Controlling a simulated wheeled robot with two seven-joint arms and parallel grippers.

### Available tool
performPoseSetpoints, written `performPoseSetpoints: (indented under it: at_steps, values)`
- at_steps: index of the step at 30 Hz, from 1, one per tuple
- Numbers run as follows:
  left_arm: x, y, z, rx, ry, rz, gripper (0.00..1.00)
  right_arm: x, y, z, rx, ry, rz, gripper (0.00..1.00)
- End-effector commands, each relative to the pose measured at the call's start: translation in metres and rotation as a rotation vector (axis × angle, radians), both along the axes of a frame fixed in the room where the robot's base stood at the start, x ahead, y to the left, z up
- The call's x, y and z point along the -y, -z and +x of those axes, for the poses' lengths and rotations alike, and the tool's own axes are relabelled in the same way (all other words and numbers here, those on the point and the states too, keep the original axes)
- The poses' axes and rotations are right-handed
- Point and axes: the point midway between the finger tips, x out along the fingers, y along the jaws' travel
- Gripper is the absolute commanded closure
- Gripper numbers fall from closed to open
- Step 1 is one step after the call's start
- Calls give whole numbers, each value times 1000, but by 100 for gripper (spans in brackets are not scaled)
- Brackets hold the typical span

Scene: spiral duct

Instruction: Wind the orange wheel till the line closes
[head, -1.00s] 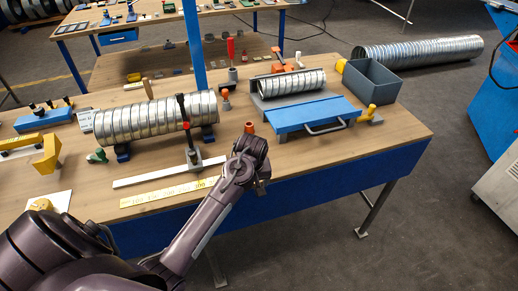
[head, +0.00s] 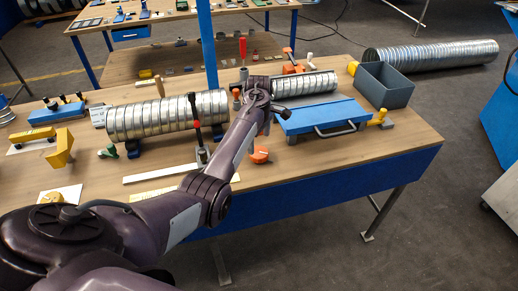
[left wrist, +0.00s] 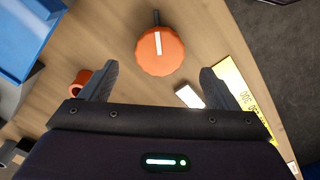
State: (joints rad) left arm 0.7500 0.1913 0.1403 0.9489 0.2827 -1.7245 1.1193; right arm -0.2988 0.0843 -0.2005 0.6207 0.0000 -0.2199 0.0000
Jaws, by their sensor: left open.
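The orange wheel (left wrist: 160,52) is a round ribbed knob with a white line across its top, seen from above in the left wrist view. It also shows in the head view (head: 260,156), partly covered by my arm. A dark rod sticks out from its far side. My left gripper (left wrist: 159,70) is open and empty, with its fingers to either side of the wheel in the picture and apart from it. In the head view my left wrist is over the bench, and its fingertips are hard to make out. My right gripper is not in view.
An orange hollow ring (left wrist: 80,82) lies left of the wheel. A small white plate (left wrist: 188,97) and a yellow marked strip (left wrist: 240,90) lie right. A large spiral duct (head: 165,117) on supports, a blue plate (head: 322,115) and a grey bin (head: 383,86) stand nearby.

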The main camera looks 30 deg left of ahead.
Motion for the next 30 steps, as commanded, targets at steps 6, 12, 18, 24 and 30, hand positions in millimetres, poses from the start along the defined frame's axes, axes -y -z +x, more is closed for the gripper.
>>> performPoseSetpoints:
  at_steps: [6,12,18,24,30]
  values:
    - [1,35,-1,-2,2,-1,18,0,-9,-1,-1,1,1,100]
    - [1,53,0,0,3,-1,18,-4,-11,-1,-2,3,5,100]
    - [1,56,0,2,3,0,18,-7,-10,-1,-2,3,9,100]
    - [1,56,0,1,3,0,32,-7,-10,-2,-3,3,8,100]
    - [1,56,0,1,3,0,58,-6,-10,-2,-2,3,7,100]
